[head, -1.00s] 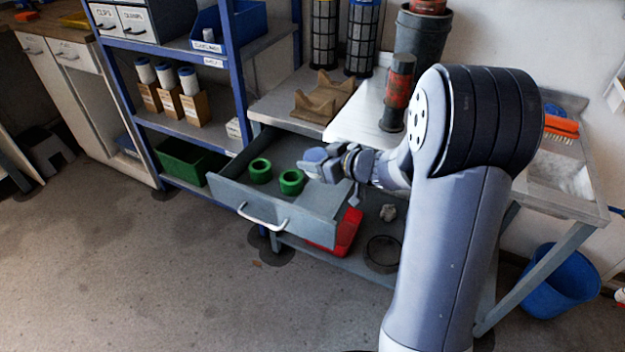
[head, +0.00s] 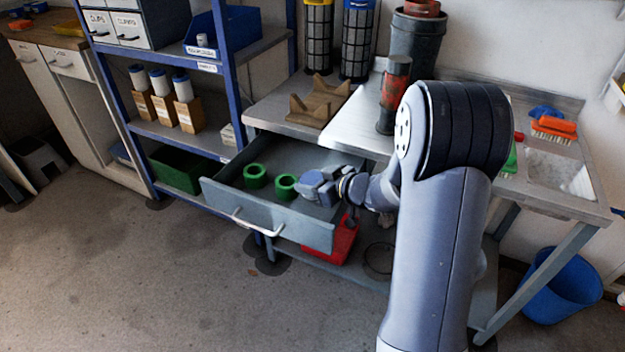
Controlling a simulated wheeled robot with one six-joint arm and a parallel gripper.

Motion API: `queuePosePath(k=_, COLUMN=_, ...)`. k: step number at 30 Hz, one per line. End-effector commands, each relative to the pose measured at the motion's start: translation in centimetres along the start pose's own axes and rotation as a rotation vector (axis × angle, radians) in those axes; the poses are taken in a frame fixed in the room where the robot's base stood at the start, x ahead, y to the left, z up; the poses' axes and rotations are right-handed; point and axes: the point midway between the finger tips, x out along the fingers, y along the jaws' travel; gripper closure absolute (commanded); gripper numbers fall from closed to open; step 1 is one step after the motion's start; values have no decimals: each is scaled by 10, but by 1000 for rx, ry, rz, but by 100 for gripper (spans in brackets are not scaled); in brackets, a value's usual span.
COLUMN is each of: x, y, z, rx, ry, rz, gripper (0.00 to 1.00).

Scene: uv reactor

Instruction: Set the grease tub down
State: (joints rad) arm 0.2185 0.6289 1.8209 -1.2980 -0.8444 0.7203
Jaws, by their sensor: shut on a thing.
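My gripper (head: 308,186) is low over the right part of the open grey drawer (head: 265,218), just right of two green rings (head: 255,176). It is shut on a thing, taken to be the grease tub. The tub cannot be made out apart from the jaws, which hide it at this size. Whether it touches the drawer floor cannot be told. The nearer green ring (head: 286,187) is close to the fingertips.
The drawer's front panel and handle stick out below the bench (head: 350,128). A brown cradle (head: 318,103) and a dark red-banded cylinder (head: 394,95) stand above. A red bin (head: 342,240) is beneath. A blue shelf unit (head: 230,80) stands at left.

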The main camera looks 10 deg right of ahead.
Motion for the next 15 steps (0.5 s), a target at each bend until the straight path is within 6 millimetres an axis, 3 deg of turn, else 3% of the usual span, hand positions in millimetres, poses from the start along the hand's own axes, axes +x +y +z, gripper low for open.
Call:
queuePosePath(k=5, x=1, y=0, z=4, rx=1, ry=-1, rz=-1, gripper=72)
queuePosePath(k=6, x=1, y=0, z=4, rx=1, ry=-2, rz=-1, gripper=48)
queuePosePath(k=15, x=2, y=-1, z=6, rx=5, ry=-5, rz=-1, gripper=27)
